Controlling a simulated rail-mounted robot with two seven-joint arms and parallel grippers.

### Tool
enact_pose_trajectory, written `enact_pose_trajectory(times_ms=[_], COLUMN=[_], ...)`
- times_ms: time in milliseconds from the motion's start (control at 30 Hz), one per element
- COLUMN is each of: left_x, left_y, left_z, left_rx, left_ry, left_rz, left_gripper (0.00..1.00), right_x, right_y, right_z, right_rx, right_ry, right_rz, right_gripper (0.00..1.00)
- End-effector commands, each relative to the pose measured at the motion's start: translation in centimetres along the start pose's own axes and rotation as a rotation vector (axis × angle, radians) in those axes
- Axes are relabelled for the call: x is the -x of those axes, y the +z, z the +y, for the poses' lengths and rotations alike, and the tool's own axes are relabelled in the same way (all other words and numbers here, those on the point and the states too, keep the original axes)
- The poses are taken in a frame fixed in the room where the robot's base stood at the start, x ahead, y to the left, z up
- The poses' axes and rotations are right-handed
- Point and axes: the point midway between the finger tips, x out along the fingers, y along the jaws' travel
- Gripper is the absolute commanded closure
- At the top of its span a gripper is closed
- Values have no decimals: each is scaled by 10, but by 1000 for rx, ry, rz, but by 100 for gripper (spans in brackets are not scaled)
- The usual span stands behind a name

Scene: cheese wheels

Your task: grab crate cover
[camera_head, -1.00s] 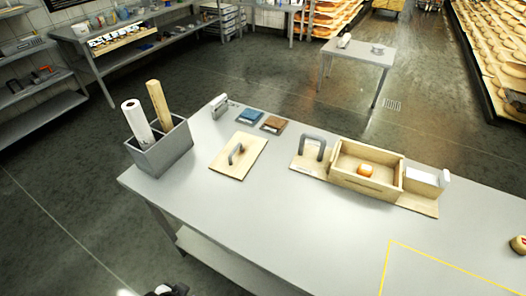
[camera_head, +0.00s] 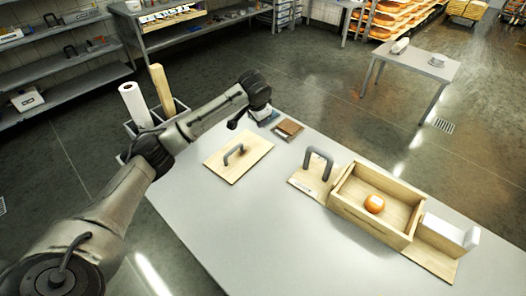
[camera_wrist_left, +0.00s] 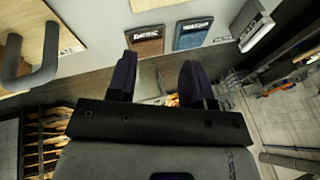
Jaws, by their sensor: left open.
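A flat wooden board with a grey handle (camera_head: 232,168), which looks like the crate cover, lies on the table, left of the open wooden crate (camera_head: 345,204). An orange round thing (camera_head: 374,204) sits inside the crate. My left arm reaches in from the left, and my left gripper (camera_head: 238,121) hangs behind the board, clear of its handle. In the left wrist view the left gripper (camera_wrist_left: 158,75) is open and empty. A grey handle on wood (camera_wrist_left: 28,55) shows at that view's left edge; I cannot tell which board it belongs to. My right gripper is out of view.
A brown pad (camera_head: 289,130) lies near my left gripper; a blue pad (camera_wrist_left: 193,34) shows in the wrist view. A grey bin (camera_head: 131,128) holds a white roll and a wooden piece. A second grey handle (camera_head: 319,157) stands beside the crate. The front of the table is clear.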

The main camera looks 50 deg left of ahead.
Motion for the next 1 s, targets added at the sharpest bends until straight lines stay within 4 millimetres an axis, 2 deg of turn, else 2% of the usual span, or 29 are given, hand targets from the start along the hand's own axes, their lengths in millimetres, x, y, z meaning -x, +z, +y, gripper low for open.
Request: enact_pose_trajectory(times_ms=[33,133,367,467,800,1000], left_x=[-11,-25,-39,-48,-99,-116], left_y=[11,30,57,63,78,82], left_z=[-13,-30,-52,-52,-35,-29], left_rx=[48,134,262,280,282,281], left_ry=[40,129,254,273,276,276], left_rz=[-61,-158,-274,-290,-293,-292], left_gripper=[53,53,53,53,53,53], right_x=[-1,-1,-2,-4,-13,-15], right_y=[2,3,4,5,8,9], right_z=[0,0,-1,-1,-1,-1], right_rx=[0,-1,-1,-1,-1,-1], right_ry=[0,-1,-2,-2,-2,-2], right_rz=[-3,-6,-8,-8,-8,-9], right_gripper=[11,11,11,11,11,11])
